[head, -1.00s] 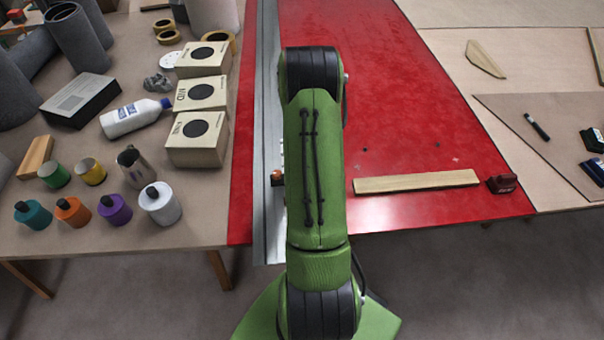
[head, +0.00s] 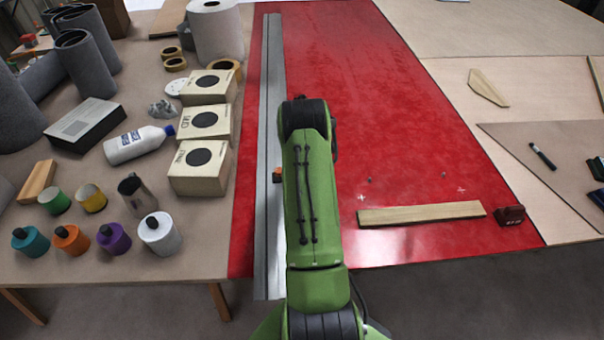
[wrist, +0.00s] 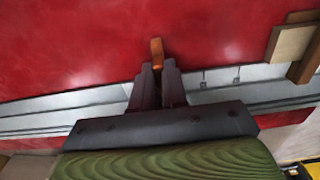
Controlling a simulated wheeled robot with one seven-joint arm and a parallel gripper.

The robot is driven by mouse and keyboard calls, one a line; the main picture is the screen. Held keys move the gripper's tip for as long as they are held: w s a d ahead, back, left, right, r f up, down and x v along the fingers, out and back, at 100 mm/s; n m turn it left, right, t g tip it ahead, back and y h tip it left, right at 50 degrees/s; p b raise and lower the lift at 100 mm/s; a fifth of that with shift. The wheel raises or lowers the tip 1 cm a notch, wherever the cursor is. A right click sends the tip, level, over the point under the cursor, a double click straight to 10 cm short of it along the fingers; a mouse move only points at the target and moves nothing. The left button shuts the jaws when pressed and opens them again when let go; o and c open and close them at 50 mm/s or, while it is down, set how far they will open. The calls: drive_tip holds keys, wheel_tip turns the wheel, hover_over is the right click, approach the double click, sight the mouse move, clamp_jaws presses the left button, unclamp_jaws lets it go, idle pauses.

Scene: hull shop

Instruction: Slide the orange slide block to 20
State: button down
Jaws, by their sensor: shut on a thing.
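The orange slide block (head: 277,175) sits at the long grey metal rail (head: 270,120), about midway along it, and is partly hidden by my arm in the head view. In the wrist view the orange block (wrist: 157,48) shows at the tips of my gripper's dark fingers (wrist: 157,70), which are close together and shut on it. The rail (wrist: 225,82) runs across the wrist view below the fingertips. In the head view my gripper is hidden behind my green arm.
The rail lies on a red sheet (head: 380,120). The red sheet's far part is clear.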

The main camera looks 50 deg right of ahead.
drive_tip(key=c, duration=1.2)
unclamp_jaws()
drive_tip(key=shift+o, duration=0.2)
drive_tip(key=shift+r, duration=0.1)
wheel_tip(320, 180, up, 16)
drive_tip(key=p, duration=0.2)
drive_tip(key=shift+f+p, duration=0.2)
drive_tip(key=shift+p, duration=0.2)
